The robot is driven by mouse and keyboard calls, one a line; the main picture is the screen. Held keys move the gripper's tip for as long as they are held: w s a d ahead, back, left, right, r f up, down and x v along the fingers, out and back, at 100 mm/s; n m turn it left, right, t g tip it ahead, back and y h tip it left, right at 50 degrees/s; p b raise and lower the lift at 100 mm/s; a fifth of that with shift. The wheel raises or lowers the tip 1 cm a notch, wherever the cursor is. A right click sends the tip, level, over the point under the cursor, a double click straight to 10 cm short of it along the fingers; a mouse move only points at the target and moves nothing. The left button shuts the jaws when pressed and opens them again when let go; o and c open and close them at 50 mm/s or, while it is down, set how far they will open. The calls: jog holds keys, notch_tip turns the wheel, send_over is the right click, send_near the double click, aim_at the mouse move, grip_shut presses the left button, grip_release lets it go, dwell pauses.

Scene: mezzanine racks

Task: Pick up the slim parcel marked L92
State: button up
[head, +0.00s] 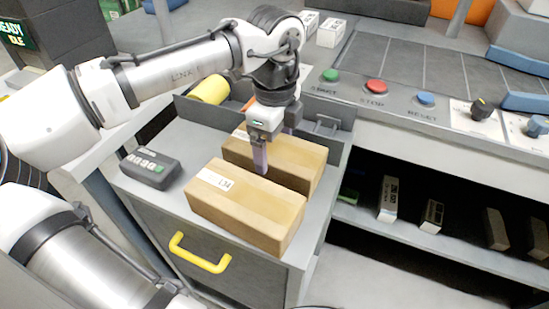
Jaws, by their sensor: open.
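Two slim brown cardboard parcels lie side by side on the grey cabinet top (183,150). The front parcel (250,208) has a white label that seems to read L34. The rear parcel (296,153) has a white label at its left end, largely hidden by my gripper, so I cannot read it. No label clearly reading L92 shows. My gripper (270,156) points down at the rear parcel, with one finger in front of its near side, by the gap between the parcels. The other finger is mostly hidden. The jaws are open and hold nothing.
A dark keypad box (150,169) sits left of the parcels. A grey tray (205,113) with a yellow roll (210,89) stands behind them. A yellow handle (200,253) is on the drawer front. A button console (420,95) and a shelf with several small boxes lie right.

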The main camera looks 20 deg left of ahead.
jog(key=shift+c, duration=0.2)
jog(key=c, duration=1)
jog(key=shift+r, duration=0.2)
jog(key=shift+c, duration=0.2)
